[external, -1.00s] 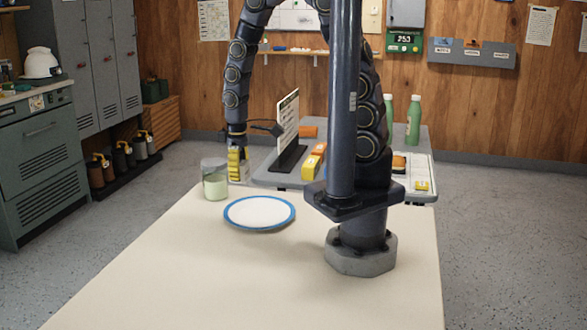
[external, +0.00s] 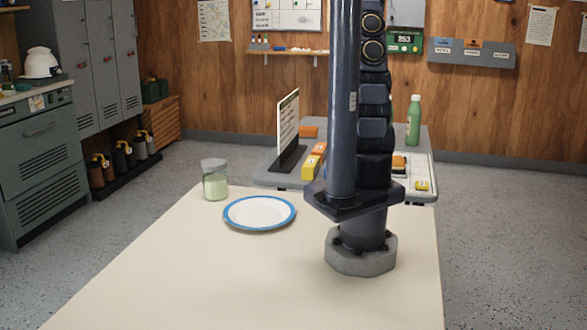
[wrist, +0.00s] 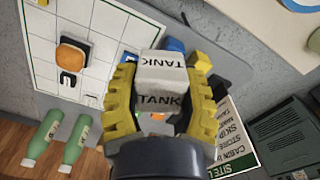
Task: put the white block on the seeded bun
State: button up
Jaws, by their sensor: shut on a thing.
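My gripper (wrist: 160,78) shows in the wrist view, with yellow fingers closed on both sides of a white block (wrist: 160,98). The block has "TANK" printed on two faces and is held above the grey table. A rounded orange-brown item (wrist: 72,55), which looks like the bun, lies on the white gridded board (wrist: 105,25), to the left of the block in the wrist view. I cannot make out seeds on it. In the external view it seems to show small beside my arm (external: 398,163). The gripper and block are hidden behind my arm there.
Two green bottles (wrist: 57,140) stand near the board. An upright sign (external: 288,125) and orange and yellow blocks (external: 313,163) are on the grey table's left part. The near cream table holds a blue-rimmed plate (external: 259,212) and a jar (external: 215,182).

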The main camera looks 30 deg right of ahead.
jog(key=s+d+r+m, duration=0.2)
jog(key=s+d+m, duration=0.2)
jog(key=s+d, duration=0.45)
send_over(397, 156)
jog(key=f, duration=1)
jog(key=shift+s+a, duration=0.2)
jog(key=shift+d+f, duration=0.1)
jog(key=shift+f, duration=1.6)
jog(key=shift+f, duration=0.1)
jog(key=o, duration=1)
jog(key=shift+o, duration=0.2)
